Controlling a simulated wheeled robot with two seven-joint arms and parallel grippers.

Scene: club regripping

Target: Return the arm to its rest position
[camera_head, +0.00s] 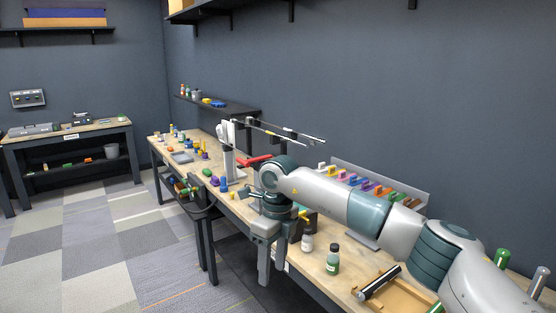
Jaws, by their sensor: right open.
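My right arm comes in from the right, reaches along the workbench (188,183) and bends down at the wrist. My right gripper (273,262) points down at the bench's front edge, with its two grey fingers apart and nothing seen between them. Thin club shafts (290,133) with dark parts lie level above the bench, behind the wrist, by a white upright stand (228,150). A red piece (254,161) shows just left of the wrist. My left gripper is not in view.
Small bottles (333,259) stand on the bench right of the gripper, near a wooden tray (399,288) with a dark cylinder. A rack of coloured pieces (372,187) stands behind the arm. A second bench (66,130) stands at far left. The carpeted floor between is clear.

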